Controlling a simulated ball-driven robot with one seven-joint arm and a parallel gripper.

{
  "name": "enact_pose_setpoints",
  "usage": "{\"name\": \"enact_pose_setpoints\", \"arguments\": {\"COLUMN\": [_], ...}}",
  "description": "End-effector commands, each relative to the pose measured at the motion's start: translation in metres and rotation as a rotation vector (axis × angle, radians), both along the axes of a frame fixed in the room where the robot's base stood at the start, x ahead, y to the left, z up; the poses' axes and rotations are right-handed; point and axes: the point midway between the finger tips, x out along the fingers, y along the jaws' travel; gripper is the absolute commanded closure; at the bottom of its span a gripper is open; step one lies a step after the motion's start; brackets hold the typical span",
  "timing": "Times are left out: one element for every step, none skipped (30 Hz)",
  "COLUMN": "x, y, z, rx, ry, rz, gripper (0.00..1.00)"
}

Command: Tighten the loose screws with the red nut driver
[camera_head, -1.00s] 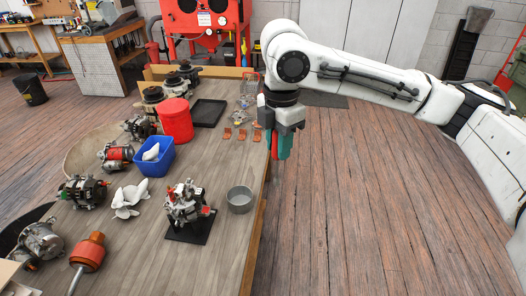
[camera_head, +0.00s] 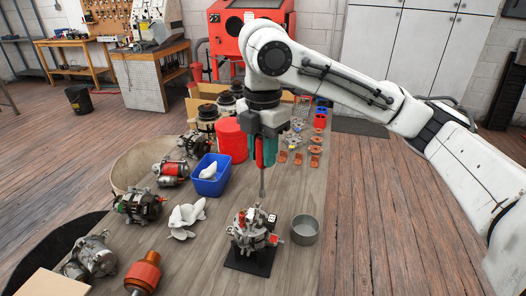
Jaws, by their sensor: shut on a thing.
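My gripper (camera_head: 264,150) is shut on the red nut driver (camera_head: 266,153). Its red handle shows between the green fingers, and its shaft points straight down. The tool hangs over the alternator assembly (camera_head: 253,230), which stands on a black base plate (camera_head: 249,262) near the front of the bench. The loose screws are too small to make out.
A grey round bin (camera_head: 305,230) stands right of the assembly. A blue bin (camera_head: 210,180), a red canister (camera_head: 231,140) and white propeller-shaped parts (camera_head: 186,218) stand to the left. Several orange-brown parts (camera_head: 298,158) lie behind. The floor to the right is clear.

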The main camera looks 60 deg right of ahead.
Motion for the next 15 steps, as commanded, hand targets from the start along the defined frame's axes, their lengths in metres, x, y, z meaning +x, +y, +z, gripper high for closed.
{"name": "enact_pose_setpoints", "arguments": {"x": [0.0000,0.0001,0.0000,0.0000,0.0000,-0.0001,-0.0001,-0.0001,-0.0001,-0.0001,-0.0001,-0.0001,-0.0001,-0.0001,-0.0001], "y": [-0.0004,-0.0005,-0.0006,-0.0006,-0.0006,-0.0005,-0.0005,-0.0004,-0.0004,-0.0003,-0.0003,-0.0003,-0.0003,-0.0003,-0.0002], "z": [-0.0088,-0.0110,-0.0136,-0.0151,-0.0164,-0.0174,-0.0178,-0.0178,-0.0175,-0.0171,-0.0168,-0.0166,-0.0166,-0.0166,-0.0166], "rx": [-0.001,-0.002,-0.002,-0.002,-0.002,-0.002,-0.001,-0.001,-0.001,-0.001,0.000,0.000,0.000,0.000,0.000], "ry": [-0.001,-0.001,-0.001,-0.001,-0.001,-0.001,-0.001,-0.001,-0.001,-0.001,-0.001,-0.001,-0.001,-0.001,-0.001], "rz": [-0.001,-0.001,-0.001,-0.001,-0.001,-0.001,-0.001,-0.001,-0.001,-0.001,-0.001,-0.001,-0.001,-0.001,-0.001], "gripper": [1.00,1.00,1.00,1.00,1.00,1.00,1.00,1.00,1.00,1.00,1.00,1.00,1.00,1.00,1.00]}}
